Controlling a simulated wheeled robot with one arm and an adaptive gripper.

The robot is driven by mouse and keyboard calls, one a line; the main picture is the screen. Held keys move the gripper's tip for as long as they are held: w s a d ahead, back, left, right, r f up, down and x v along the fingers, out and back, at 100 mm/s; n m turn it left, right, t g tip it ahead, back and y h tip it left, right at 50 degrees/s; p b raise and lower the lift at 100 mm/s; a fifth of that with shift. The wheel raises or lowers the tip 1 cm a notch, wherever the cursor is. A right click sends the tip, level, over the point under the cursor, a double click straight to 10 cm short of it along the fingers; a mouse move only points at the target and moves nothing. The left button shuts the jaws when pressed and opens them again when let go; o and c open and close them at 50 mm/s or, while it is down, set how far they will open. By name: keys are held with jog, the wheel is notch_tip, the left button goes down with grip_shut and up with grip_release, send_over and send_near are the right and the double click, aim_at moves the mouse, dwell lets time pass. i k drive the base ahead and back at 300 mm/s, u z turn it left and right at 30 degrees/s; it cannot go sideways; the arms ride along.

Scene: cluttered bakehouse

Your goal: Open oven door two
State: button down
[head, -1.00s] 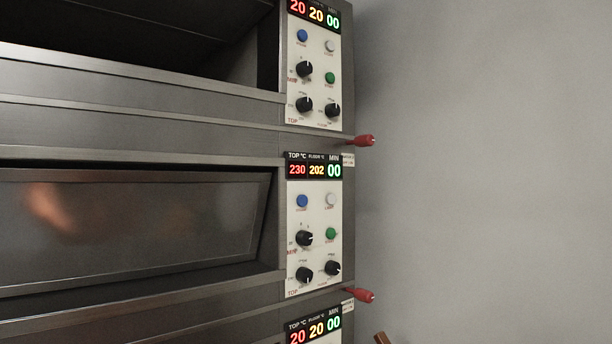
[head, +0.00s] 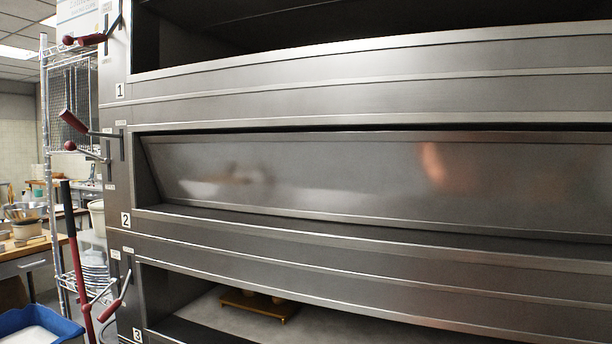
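Oven door two (head: 330,180) is a long grey metal panel in the middle deck in the head view. It fills the opening beside the number 2 label (head: 126,219), appears shut and leans slightly. A red-handled lever (head: 75,122) sticks up and left from the oven's left edge at this deck. A lever with a round dark red knob (head: 70,146) sits just below it. My gripper is not in view.
Deck one above and deck three below stand open. A brown stand-like object (head: 258,304) sits inside deck three. Left are a wire rack (head: 45,150), a red pole with a black grip (head: 76,260), a blue bin (head: 40,322) and a cluttered worktable (head: 30,250).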

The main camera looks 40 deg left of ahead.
aim_at(556, 185)
jog(key=u, duration=3.7)
jog(key=i, duration=2.15)
jog(key=u, duration=0.25)
